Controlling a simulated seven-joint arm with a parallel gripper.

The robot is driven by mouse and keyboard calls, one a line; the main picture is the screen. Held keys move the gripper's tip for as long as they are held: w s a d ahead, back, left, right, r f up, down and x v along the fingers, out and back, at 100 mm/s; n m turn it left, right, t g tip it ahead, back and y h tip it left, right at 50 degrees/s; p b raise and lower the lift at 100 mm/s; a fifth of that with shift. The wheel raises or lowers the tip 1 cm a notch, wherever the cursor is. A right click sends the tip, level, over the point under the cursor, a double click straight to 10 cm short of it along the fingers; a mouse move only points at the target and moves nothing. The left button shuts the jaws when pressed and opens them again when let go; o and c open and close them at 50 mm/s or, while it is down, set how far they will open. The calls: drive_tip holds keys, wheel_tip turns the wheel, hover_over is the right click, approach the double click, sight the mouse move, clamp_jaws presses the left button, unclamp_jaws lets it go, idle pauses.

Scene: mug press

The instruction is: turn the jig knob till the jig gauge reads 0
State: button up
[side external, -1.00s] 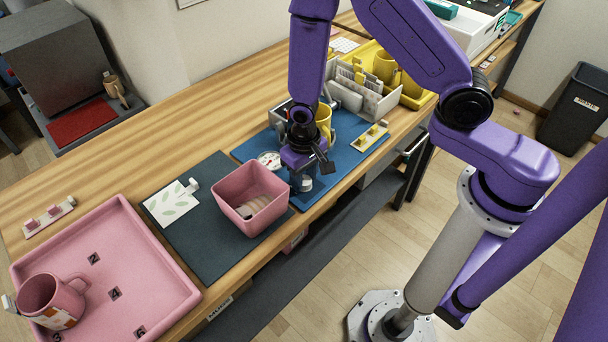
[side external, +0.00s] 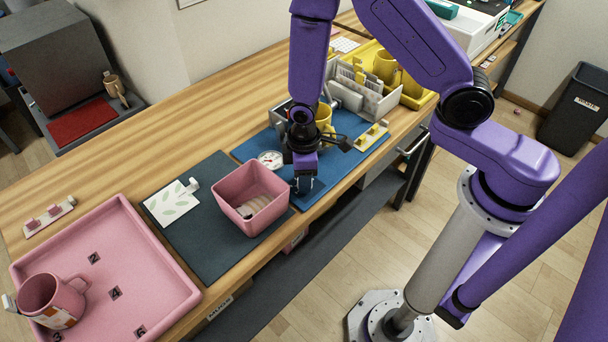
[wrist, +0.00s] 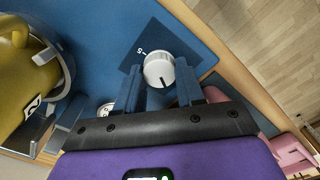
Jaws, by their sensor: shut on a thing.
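The jig knob (wrist: 160,68) is a pale ribbed round knob with a dark line on its top, on a dark square plate. My gripper (wrist: 160,82) points down with one finger on each side of the knob, shut on it. In the side external view my gripper (side external: 304,187) hides most of the knob at the blue mat's front edge. The jig gauge (side external: 270,159) is a round white dial with a red mark, left of my gripper. It is too small to read. In the wrist view the gauge (wrist: 105,108) is partly hidden by my gripper.
A yellow mug (side external: 324,117) stands behind my gripper on the blue mat (side external: 344,126). A pink square bin (side external: 250,197) stands close on the left. A yellow peg strip (side external: 371,136) lies to the right. A pink tray (side external: 120,265) holds a pink mug (side external: 48,299).

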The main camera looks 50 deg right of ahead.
drive_tip(key=n, duration=0.5)
drive_tip(key=shift+n, duration=0.4)
idle(0.4)
drive_tip(key=o, duration=1)
drive_tip(key=shift+o, duration=0.2)
drive_tip(key=shift+r, duration=0.1)
wheel_tip(320, 180, up, 17)
drive_tip(key=shift+r, duration=0.15)
drive_tip(key=shift+s, duration=0.1)
